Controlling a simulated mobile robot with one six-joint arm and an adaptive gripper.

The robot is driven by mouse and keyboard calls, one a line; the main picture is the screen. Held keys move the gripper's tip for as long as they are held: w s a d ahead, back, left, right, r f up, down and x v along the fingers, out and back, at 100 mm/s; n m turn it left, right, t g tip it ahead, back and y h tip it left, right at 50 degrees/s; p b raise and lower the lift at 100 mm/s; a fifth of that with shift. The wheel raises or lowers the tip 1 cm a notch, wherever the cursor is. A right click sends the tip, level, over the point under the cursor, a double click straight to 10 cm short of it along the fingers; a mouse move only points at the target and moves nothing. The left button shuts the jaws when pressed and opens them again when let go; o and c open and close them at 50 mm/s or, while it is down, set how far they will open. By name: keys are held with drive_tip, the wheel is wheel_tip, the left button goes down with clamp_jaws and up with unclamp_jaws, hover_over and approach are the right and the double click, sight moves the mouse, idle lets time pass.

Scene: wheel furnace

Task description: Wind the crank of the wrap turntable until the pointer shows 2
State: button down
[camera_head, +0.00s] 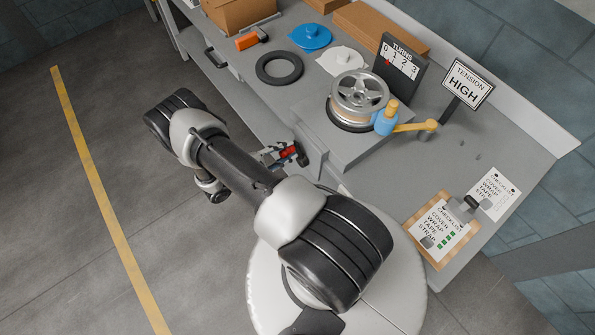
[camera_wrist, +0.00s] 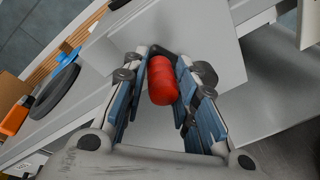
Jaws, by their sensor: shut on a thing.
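The wrap turntable stands on the bench as a grey box (camera_head: 345,150) with a silver spoked wheel (camera_head: 360,92) on top. Behind it a dark TURNS dial (camera_head: 400,66) reads 0 to 3. Its small red pointer (camera_head: 388,62) is at the low end, near 0 and 1; I cannot tell exactly where. My gripper (camera_head: 284,154) is at the box's front left side, shut on a red crank knob (camera_head: 289,152). In the wrist view the red knob (camera_wrist: 162,82) lies between the fingers. The crank arm is mostly hidden.
A black ring (camera_head: 279,68), a blue lid (camera_head: 311,36) and an orange tool (camera_head: 250,39) lie behind left. A TENSION HIGH sign (camera_head: 466,85) and clipboard (camera_head: 440,229) are at right.

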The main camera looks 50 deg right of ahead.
drive_tip(key=shift+s+f, duration=0.1)
drive_tip(key=shift+f, duration=0.05)
drive_tip(key=shift+f, duration=0.1)
drive_tip(key=w+f+b, duration=0.1)
drive_tip(key=b, duration=0.1)
drive_tip(key=w+f+b, duration=0.1)
drive_tip(key=b, duration=0.1)
drive_tip(key=shift+d+f, duration=0.25)
drive_tip(key=shift+f, duration=0.05)
drive_tip(key=shift+w+d+f+b, duration=0.1)
drive_tip(key=shift+w+f+b, duration=0.2)
drive_tip(key=shift+w+b, duration=0.15)
drive_tip(key=shift+r, duration=0.15)
drive_tip(key=shift+s, duration=0.1)
drive_tip(key=f+b, duration=0.2)
drive_tip(key=b, duration=0.1)
drive_tip(key=f+b, duration=0.1)
drive_tip(key=f, duration=0.1)
drive_tip(key=shift+w+d, duration=0.1)
drive_tip(key=shift+w, duration=0.25)
